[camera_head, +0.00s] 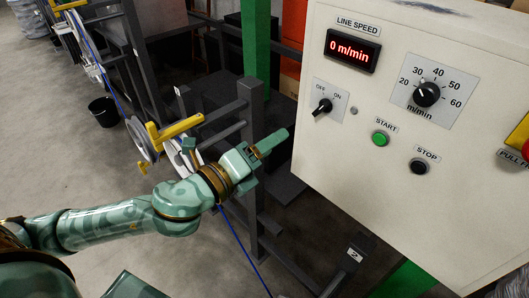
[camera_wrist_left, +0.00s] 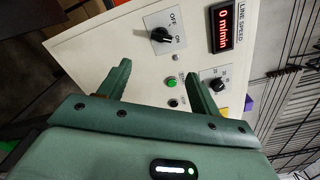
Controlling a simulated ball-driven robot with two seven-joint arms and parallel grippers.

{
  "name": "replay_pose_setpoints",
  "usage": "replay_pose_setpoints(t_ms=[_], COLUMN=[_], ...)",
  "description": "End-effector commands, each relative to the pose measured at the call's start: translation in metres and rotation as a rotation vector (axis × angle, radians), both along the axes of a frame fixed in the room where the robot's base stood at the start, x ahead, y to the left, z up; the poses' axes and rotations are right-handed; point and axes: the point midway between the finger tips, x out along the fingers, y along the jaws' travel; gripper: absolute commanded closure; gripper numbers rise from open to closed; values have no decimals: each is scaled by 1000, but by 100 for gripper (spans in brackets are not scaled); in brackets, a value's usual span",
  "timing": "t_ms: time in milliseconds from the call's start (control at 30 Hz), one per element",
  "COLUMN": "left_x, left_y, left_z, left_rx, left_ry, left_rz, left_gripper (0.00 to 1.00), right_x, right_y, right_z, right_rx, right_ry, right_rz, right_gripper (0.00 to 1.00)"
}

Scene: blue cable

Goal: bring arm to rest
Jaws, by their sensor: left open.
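My left arm comes in from the left. It reaches across the lower middle of the head view. My left gripper (camera_head: 240,141) is in front of the lower left side of the white control panel. It is open. In the left wrist view its two green fingers (camera_wrist_left: 160,80) stand well apart with nothing between them, and the panel shows beyond them. My right gripper is not seen in either view.
The control panel (camera_head: 310,150) fills the right side, with a speed display (camera_head: 352,50) reading 0 m/min, an off-on switch (camera_head: 323,105), a speed knob (camera_head: 427,94), a green start button (camera_head: 380,138) and a black stop button (camera_head: 419,166). Grey machine posts (camera_head: 249,115), cable reels and a black bucket (camera_head: 104,112) stand behind.

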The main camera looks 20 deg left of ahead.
Motion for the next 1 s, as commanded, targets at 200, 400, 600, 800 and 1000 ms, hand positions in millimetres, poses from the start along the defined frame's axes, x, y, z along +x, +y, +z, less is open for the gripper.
replay_pose_setpoints(t_ms=[200,400,600,800,1000], left_x=[-6,-6,-6,33,69], left_y=[2,2,1,33,110], left_z=[0,1,1,-71,-239], left_rx=[-1,-1,-24,-234,-520], left_ry=[1,0,9,235,521], left_rz=[-1,-1,-4,56,318], left_gripper=[36,36,36,36,36], right_x=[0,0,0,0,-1], right_y=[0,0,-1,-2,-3], right_z=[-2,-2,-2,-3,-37], right_rx=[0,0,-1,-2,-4], right_ry=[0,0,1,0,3], right_rz=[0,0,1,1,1], right_gripper=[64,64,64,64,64])
